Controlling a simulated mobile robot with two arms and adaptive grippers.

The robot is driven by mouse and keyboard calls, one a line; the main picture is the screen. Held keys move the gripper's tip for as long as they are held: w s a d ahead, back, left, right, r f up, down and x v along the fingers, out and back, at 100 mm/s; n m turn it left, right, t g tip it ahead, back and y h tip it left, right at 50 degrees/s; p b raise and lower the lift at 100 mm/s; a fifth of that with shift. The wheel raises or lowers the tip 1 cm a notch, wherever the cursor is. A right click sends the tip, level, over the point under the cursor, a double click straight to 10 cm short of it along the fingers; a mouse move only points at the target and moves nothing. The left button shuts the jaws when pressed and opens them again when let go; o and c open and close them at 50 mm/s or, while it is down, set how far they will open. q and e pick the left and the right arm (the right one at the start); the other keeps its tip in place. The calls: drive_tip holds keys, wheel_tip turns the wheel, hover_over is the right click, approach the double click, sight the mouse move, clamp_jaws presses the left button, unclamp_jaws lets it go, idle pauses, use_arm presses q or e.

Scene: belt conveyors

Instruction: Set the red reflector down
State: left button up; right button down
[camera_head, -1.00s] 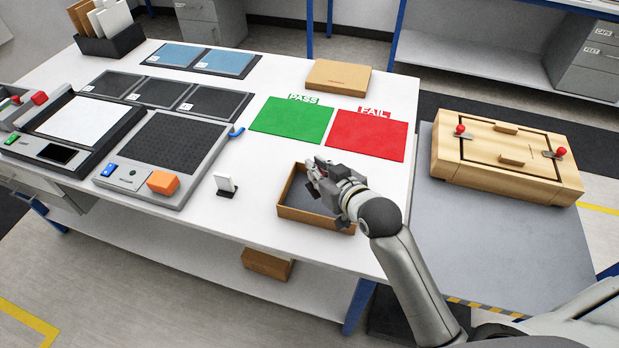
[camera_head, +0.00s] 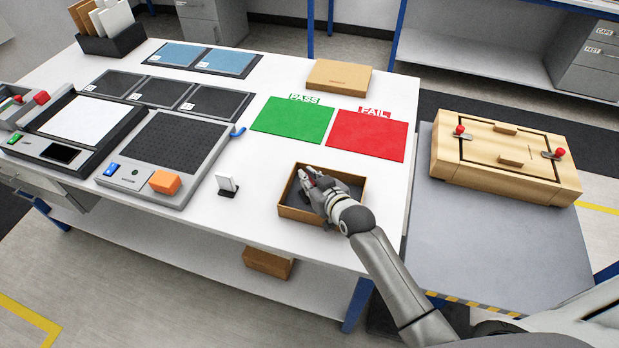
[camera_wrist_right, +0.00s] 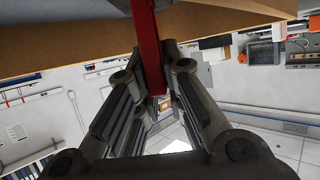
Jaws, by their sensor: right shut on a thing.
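My right gripper (camera_head: 314,188) is over the open brown cardboard tray (camera_head: 296,214) on the white table. In the right wrist view, my right gripper (camera_wrist_right: 155,88) is shut on the red reflector (camera_wrist_right: 148,45), which shows as a narrow red strip between the fingers. A brown edge runs behind the strip there. In the head view the reflector is mostly hidden by the gripper, and I cannot tell whether it touches the tray floor. My left gripper is not in view.
A green PASS mat (camera_head: 292,120) and a red FAIL mat (camera_head: 366,136) lie bare behind the tray. A closed cardboard box (camera_head: 338,75) stands beyond them. A small white card in a stand (camera_head: 227,184) is left of the tray. A wooden fixture (camera_head: 505,165) stands at the right.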

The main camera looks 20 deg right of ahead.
drive_tip(key=c, duration=2)
unclamp_jaws()
drive_tip(key=shift+f, duration=0.15)
drive_tip(key=o, duration=0.5)
drive_tip(key=v, duration=1.2)
drive_tip(key=shift+r+b, duration=0.2)
drive_tip(key=shift+b, duration=0.2)
